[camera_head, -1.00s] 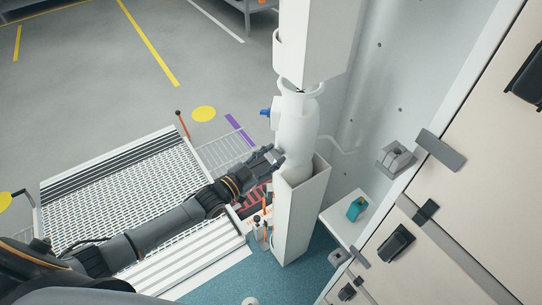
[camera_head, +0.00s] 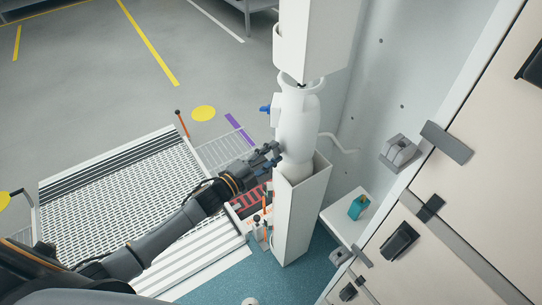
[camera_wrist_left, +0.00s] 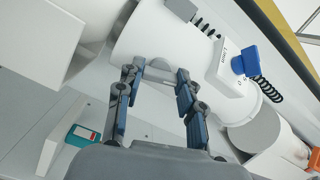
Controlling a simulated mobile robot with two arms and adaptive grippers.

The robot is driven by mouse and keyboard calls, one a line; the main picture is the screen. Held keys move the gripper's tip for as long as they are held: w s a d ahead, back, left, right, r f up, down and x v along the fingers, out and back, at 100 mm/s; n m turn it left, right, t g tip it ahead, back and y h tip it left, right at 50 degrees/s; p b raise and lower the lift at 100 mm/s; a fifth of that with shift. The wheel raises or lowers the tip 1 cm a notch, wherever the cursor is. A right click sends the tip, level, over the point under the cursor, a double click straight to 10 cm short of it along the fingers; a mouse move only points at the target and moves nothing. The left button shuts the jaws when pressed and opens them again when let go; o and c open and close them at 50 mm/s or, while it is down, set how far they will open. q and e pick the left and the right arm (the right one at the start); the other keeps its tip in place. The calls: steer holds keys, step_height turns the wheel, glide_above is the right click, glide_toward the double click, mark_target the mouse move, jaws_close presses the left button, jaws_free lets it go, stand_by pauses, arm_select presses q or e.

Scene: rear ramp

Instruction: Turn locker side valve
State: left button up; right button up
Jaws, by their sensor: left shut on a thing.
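A white upright cylinder (camera_head: 297,125) stands in a white channel, with a blue knob (camera_head: 265,109) on its left side. In the left wrist view the blue knob (camera_wrist_left: 245,60) sits on a small labelled white box (camera_wrist_left: 226,72). My left gripper (camera_head: 275,157) is at the cylinder's lower left side, below the blue knob and apart from it. What this piece is cannot be told. My right gripper is not in view.
A teal bottle-like item (camera_head: 357,207) stands on a white ledge (camera_head: 345,222) to the right. Beige locker doors (camera_head: 465,180) with dark latches fill the right side. A white mesh ramp (camera_head: 120,190) lies at the left. The grey floor (camera_head: 90,80) beyond is open.

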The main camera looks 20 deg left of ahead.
arm_select(q)
steer(key=shift+f+m+b, duration=0.1)
steer(key=shift+m+b, duration=0.45)
steer(key=shift+m, duration=1.15)
steer(key=o, duration=1.2)
steer(key=shift+c, duration=0.2)
steer(key=shift+s, duration=0.1)
steer(key=v, duration=1.1)
steer(key=shift+s+a, duration=0.2)
steer(key=shift+s, duration=0.15)
